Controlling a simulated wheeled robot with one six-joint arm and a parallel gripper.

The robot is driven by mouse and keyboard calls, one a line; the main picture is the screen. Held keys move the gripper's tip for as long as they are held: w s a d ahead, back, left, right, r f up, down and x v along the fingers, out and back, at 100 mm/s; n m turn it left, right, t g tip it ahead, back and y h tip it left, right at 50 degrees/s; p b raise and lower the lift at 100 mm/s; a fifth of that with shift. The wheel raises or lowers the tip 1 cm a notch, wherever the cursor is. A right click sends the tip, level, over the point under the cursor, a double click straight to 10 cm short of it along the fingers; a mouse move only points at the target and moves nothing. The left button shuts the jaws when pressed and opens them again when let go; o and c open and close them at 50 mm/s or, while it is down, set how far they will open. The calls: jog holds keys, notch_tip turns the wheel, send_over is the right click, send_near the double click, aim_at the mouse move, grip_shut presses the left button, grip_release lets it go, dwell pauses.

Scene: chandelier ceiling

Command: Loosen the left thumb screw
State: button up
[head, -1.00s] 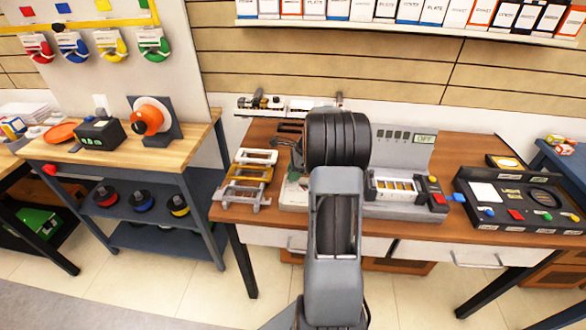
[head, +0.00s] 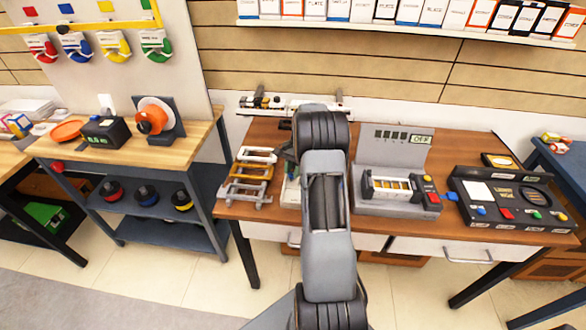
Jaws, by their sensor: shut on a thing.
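My own arm stands in the middle of the head view and blocks the bench behind it. My gripper is hidden behind the arm, so its fingers do not show. No left thumb screw can be made out. A pale device with some green (head: 291,191) shows only in part, just left of my arm on the brown bench (head: 390,220). A small dark part (head: 286,153) shows above it at the arm's edge; I cannot tell what it is.
A rack of stacked holders (head: 249,177) stands left of my arm. A grey unit with an "OFF" display (head: 397,195) stands right of it, beside a black control panel (head: 508,200). A wooden side table (head: 120,150) is at the left. A rail device (head: 290,104) runs along the wall.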

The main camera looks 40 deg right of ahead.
jog(key=n+g, duration=0.1)
jog(key=n, duration=0.2)
jog(key=shift+w+a+n+h, duration=0.1)
jog(key=shift+w+n+h, duration=0.05)
jog(key=shift+n+h, duration=0.2)
jog(key=n+g+h, duration=0.1)
jog(key=n, duration=0.2)
jog(key=shift+w+a+n+p, duration=0.1)
jog(key=shift+n+p, duration=0.15)
jog(key=shift+p, duration=0.15)
jog(key=n+h, duration=0.1)
jog(key=n, duration=0.2)
jog(key=n+h, duration=0.1)
jog(key=n, duration=0.2)
jog(key=shift+a+g+h, duration=0.2)
jog(key=shift+g+h, duration=0.05)
jog(key=shift+g, duration=0.05)
jog(key=shift+n, duration=0.4)
jog(key=o, duration=0.9)
jog(key=shift+o, duration=0.2)
jog(key=v, duration=1.3)
jog(key=shift+w+r, duration=0.2)
jog(key=shift+r, duration=0.1)
jog(key=shift+a, duration=0.1)
